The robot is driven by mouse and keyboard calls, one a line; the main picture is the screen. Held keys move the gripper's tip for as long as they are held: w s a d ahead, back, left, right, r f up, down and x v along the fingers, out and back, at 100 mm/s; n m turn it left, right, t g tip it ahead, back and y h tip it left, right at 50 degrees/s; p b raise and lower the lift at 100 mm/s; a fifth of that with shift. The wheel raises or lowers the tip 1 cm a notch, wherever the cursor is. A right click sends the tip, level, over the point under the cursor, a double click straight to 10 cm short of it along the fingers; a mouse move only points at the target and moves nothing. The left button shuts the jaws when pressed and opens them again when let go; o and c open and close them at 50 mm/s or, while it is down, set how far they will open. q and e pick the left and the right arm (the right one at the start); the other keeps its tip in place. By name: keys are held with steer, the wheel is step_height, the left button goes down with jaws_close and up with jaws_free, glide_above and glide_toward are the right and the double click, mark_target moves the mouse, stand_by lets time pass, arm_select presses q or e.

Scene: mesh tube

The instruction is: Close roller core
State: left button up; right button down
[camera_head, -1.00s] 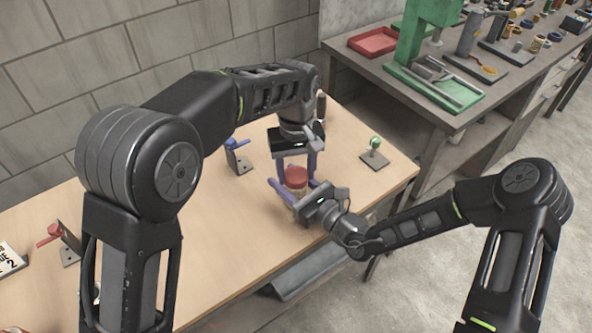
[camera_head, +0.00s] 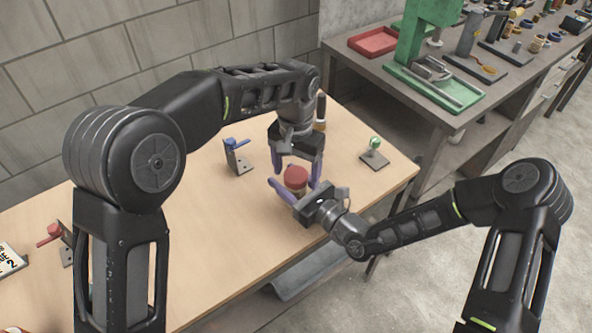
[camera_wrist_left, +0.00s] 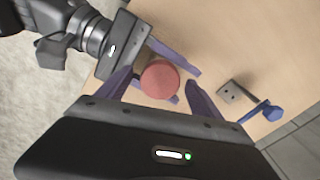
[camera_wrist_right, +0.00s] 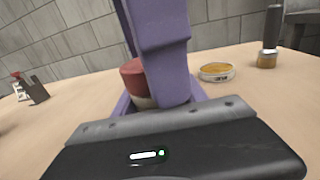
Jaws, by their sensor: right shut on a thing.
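The roller core, as I take it, has a red round cap (camera_head: 297,177) over a pale body. The cap also shows in the left wrist view (camera_wrist_left: 160,80), and the pale body (camera_wrist_right: 146,101) in the right wrist view. My right gripper (camera_head: 292,190) is shut on the body from the side, just below the cap. My left gripper (camera_head: 298,172) points down from above. Its purple fingers (camera_wrist_left: 161,92) are open on either side of the cap, with a visible gap. One left finger hides part of the core in the right wrist view.
A blue-lever bracket (camera_head: 238,160) stands left of the grippers and a green-knobbed stand (camera_head: 374,155) to the right. A red-lever bracket (camera_head: 60,243) is far left. A yellow tin (camera_wrist_right: 216,72) and a dark-handled tool (camera_wrist_right: 270,38) stand behind. The wooden tabletop (camera_head: 200,240) is clear in front.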

mark_target(304, 193)
arm_select(q)
step_height(304, 193, up, 8)
steer(key=shift+f, duration=0.25)
stand_by(0.5)
arm_select(e)
steer(key=c, duration=0.6)
jaws_free()
steer(key=shift+o, duration=0.2)
steer(key=shift+d, duration=0.1)
arm_select(q)
steer(key=shift+f+b, duration=0.45)
steer(key=shift+f, duration=0.05)
arm_select(e)
steer(key=v, duration=0.7)
steer(key=shift+s+d, duration=0.2)
steer(key=shift+s, duration=0.1)
